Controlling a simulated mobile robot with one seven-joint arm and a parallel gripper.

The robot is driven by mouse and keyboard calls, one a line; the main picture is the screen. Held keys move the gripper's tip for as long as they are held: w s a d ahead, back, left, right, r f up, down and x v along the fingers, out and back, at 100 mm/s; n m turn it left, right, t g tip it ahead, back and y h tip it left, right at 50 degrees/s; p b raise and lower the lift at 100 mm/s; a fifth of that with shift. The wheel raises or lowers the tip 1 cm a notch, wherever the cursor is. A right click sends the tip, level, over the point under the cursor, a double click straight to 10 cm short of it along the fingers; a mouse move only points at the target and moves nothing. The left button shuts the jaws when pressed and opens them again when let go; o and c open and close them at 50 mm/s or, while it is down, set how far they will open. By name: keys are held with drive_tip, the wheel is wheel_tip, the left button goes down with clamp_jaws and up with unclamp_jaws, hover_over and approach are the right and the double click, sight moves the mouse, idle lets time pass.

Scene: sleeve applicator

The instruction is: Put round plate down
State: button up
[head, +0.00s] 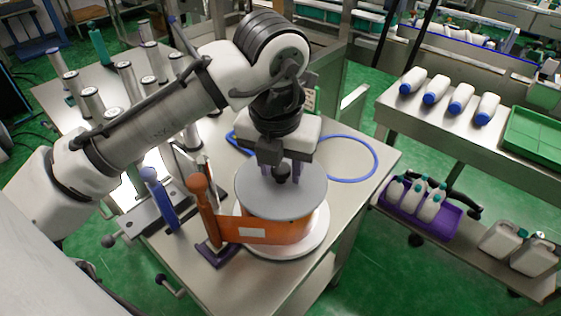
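The round plate (262,198) is a flat grey disc with a dark knob (282,174) at its centre. It lies level over the orange cylindrical body (270,231) of the applicator, covering its top. I cannot tell whether it rests on the body or hangs just above it. My gripper (283,178) points straight down at the plate's middle, with its bluish fingers on either side of the knob. Whether the fingers press on the knob is too small to tell. The orange body stands on a round white base (318,238).
An orange handle (200,195) and a blue handle (158,200) stand left of the applicator. A blue loop (372,155) lies behind right. Several silver cylinders (93,103) stand at left. White bottles (460,98) and a green tray (535,140) are on the right bench. The table's (225,290) front is mostly clear.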

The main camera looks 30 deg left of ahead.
sight(278, 188)
drive_tip(key=shift+o, duration=1.1)
drive_tip(key=shift+r, duration=0.15)
wheel_tip(278, 188, up, 12)
drive_tip(key=s+p, duration=0.1)
drive_tip(key=shift+s+d+r, duration=0.15)
drive_tip(key=shift+s+r, duration=0.05)
drive_tip(key=shift+s, duration=0.2)
